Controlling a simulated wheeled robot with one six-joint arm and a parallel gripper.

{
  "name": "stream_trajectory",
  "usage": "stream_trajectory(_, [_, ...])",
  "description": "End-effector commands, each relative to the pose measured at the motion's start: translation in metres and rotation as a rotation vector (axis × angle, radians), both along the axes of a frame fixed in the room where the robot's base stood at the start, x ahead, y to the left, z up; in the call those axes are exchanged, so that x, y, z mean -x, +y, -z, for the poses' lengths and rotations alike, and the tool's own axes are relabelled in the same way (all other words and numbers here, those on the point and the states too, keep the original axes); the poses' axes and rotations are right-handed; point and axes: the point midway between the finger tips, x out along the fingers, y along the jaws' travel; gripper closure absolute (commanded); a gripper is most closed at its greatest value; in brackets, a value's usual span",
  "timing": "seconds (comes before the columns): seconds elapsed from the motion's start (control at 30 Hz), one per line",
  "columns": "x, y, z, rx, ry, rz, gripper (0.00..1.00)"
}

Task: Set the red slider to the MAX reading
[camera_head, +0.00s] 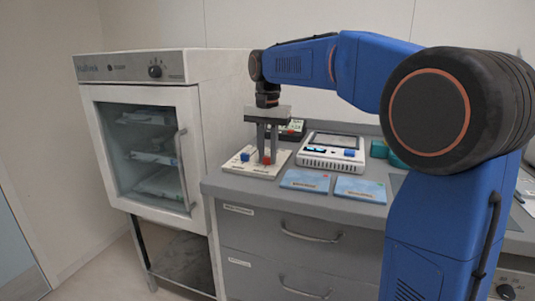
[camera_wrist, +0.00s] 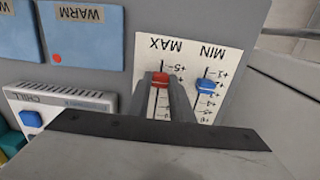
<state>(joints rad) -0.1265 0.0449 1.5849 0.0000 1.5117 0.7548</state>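The red slider (camera_wrist: 160,80) is a small red knob on a pale panel (camera_wrist: 229,58) marked MAX and MIN, upside down in the wrist view. It sits near the MAX end of its slot, a little short of the MAX word, about level with the +5 mark. In the head view the red slider (camera_head: 266,160) shows low between the fingers. My gripper (camera_head: 266,158) points down over the panel, its fingers close on both sides of the red knob. In the wrist view my gripper (camera_wrist: 161,80) hides part of the red scale.
A blue slider (camera_wrist: 207,84) stands beside the red one under MIN. A white device (camera_head: 330,152) with a screen is right of the panel. Two blue cards (camera_head: 305,180) (camera_head: 360,189) lie at the counter front. A glass-door cabinet (camera_head: 150,150) stands left.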

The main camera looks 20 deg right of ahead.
Motion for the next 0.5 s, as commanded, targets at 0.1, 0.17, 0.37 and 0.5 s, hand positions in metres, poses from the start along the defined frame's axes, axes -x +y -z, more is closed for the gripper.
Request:
stream_trajectory(0.1, [0.0, 0.0, 0.0, 0.0, 0.0, 0.0, 1.0])
stream_trajectory(0.17, [-0.001, -0.001, 0.0, 0.0, 0.0, 0.0, 1.0])
stream_trajectory(0.37, [-0.026, -0.018, 0.0, 0.0, 0.0, 0.003, 1.0])
stream_trajectory(0.5, [-0.051, -0.037, 0.001, 0.0, 0.0, 0.003, 1.0])
